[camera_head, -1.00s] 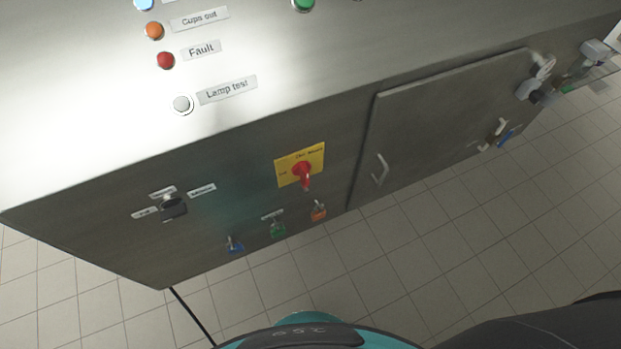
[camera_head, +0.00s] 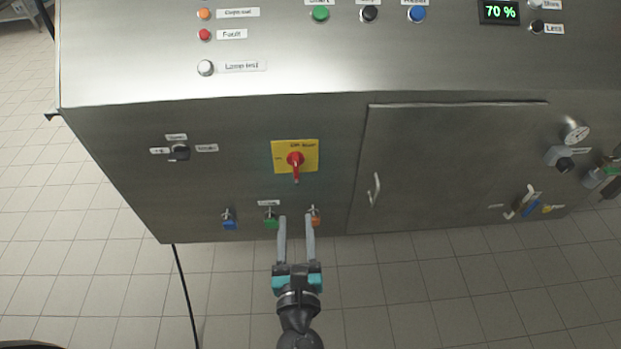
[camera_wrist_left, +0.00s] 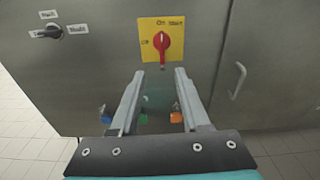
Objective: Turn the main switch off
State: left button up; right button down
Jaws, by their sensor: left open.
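The main switch is a red rotary handle (camera_head: 296,161) on a yellow plate (camera_head: 279,148) on the machine's grey front. Its handle points downward in the head view. In the left wrist view the red handle (camera_wrist_left: 162,45) stands upright ahead of the fingers, beyond their tips. My left gripper (camera_head: 296,217) is open and empty, with its fingertips below the switch and apart from it. It also shows in the left wrist view (camera_wrist_left: 160,72), with the switch centred above the gap. My right gripper is not in view.
Blue (camera_head: 229,221), green (camera_head: 270,220) and orange (camera_head: 316,217) padlocks hang below the switch, close to my fingertips. A black selector knob (camera_head: 179,152) is to the left. A cabinet door with a handle (camera_head: 375,189) is to the right. Tiled floor lies in front.

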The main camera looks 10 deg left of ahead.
aim_at(296, 161)
pick_arm(q)
jog(key=shift+m+t, duration=0.3)
jog(key=shift+t, duration=0.1)
jog(key=x, duration=0.5)
jog(key=r+b+x, duration=0.1)
jog(key=x, duration=0.4)
jog(key=r+x, duration=0.1)
jog(key=x, duration=0.3)
jog(key=shift+w, duration=0.45)
grip_shut()
